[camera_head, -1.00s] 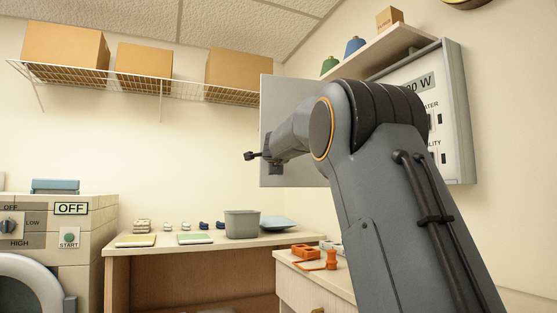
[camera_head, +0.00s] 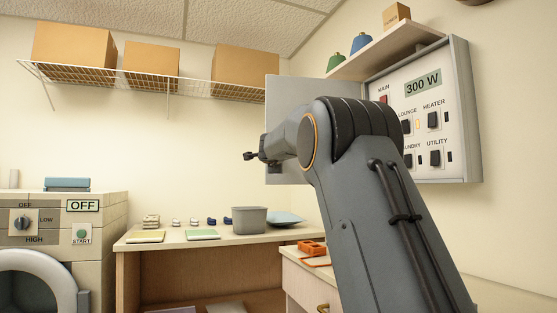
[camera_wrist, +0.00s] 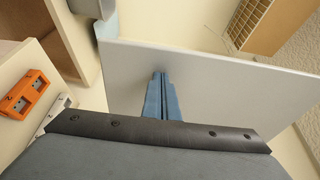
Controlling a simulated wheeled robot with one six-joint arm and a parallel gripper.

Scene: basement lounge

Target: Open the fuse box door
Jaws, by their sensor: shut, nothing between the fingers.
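The fuse box (camera_head: 455,110) hangs on the right wall, its panel showing a 300 W display and several switches. Its pale grey door (camera_head: 285,95) stands wide open, swung out to the left, and its lower part is partly hidden by my arm. In the wrist view the door (camera_wrist: 225,95) is a broad pale panel crossing the picture. My gripper (camera_head: 250,156) is shut and empty, at the door's free left side. In the wrist view its closed blue-grey fingers (camera_wrist: 160,76) lie against or just in front of the door panel; contact cannot be told.
A shelf (camera_head: 385,48) with two cones and a small box is above the door. Boxes sit on a wire rack (camera_head: 150,85). Below are a desk (camera_head: 180,242) with a grey bin (camera_head: 249,220) and a cabinet with an orange object (camera_head: 311,247). A washer stands left.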

